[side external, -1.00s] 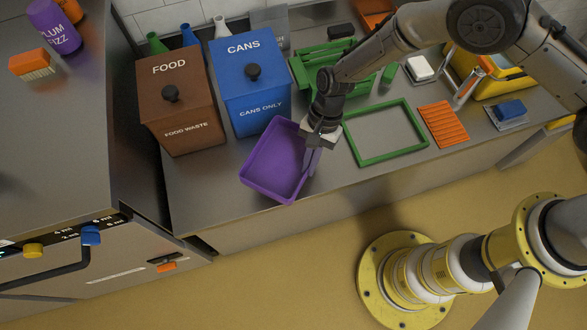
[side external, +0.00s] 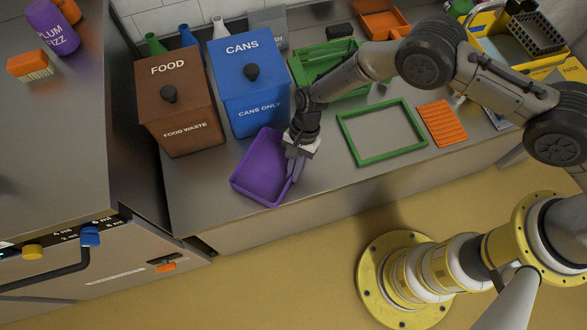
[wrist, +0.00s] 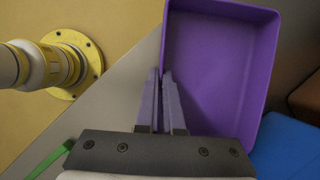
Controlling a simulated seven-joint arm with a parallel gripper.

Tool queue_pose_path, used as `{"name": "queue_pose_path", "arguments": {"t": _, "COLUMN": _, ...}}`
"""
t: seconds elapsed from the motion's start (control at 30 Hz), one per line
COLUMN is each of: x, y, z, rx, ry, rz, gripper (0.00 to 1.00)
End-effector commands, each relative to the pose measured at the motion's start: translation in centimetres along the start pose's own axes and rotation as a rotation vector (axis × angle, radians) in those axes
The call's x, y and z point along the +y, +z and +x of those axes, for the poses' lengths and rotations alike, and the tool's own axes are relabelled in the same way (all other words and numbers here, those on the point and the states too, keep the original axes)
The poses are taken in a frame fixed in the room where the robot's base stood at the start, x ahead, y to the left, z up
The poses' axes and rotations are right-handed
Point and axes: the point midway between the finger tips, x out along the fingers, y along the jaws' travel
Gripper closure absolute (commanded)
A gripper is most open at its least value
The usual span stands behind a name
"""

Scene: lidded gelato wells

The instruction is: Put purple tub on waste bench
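The purple tub (side external: 262,168) is a shallow open tray, empty inside. It is at the front of the grey bench (side external: 195,190), in front of the blue cans bin. I cannot tell whether it touches the bench top or hangs just above it. My gripper (side external: 295,170) is at the tub's right wall. In the wrist view, the fingers of my gripper (wrist: 160,88) pinch the wall of the tub (wrist: 220,60), one finger on each side. The gripper's fingertips are partly hidden in the side view.
A brown food waste bin (side external: 180,110) and a blue cans bin (side external: 248,90) stand behind the tub. A green frame (side external: 345,133) and an orange slatted piece (side external: 441,122) lie to the right. A green crate (side external: 318,62) stands behind. The bench left of the tub is clear.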

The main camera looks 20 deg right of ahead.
Motion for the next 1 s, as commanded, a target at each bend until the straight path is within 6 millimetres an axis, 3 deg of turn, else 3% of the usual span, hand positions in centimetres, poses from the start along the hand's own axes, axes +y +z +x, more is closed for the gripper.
{"name": "queue_pose_path", "arguments": {"t": 0.17, "x": 0.0, "y": -0.1, "z": 0.3, "rx": 0.0, "ry": 0.0, "rz": 0.0, "gripper": 1.0}}
{"name": "queue_pose_path", "arguments": {"t": 0.3, "x": 0.1, "y": -0.1, "z": 0.3, "rx": 0.0, "ry": 0.001, "rz": 0.0, "gripper": 0.72}}
{"name": "queue_pose_path", "arguments": {"t": 0.37, "x": 0.1, "y": -0.1, "z": 0.3, "rx": 0.0, "ry": 0.001, "rz": 0.0, "gripper": 0.66}}
{"name": "queue_pose_path", "arguments": {"t": 0.73, "x": 0.0, "y": 0.0, "z": -0.4, "rx": 0.0, "ry": -0.001, "rz": 0.0, "gripper": 0.66}}
{"name": "queue_pose_path", "arguments": {"t": 1.0, "x": 0.0, "y": 0.0, "z": -5.1, "rx": 0.001, "ry": -0.003, "rz": 0.0, "gripper": 0.66}}
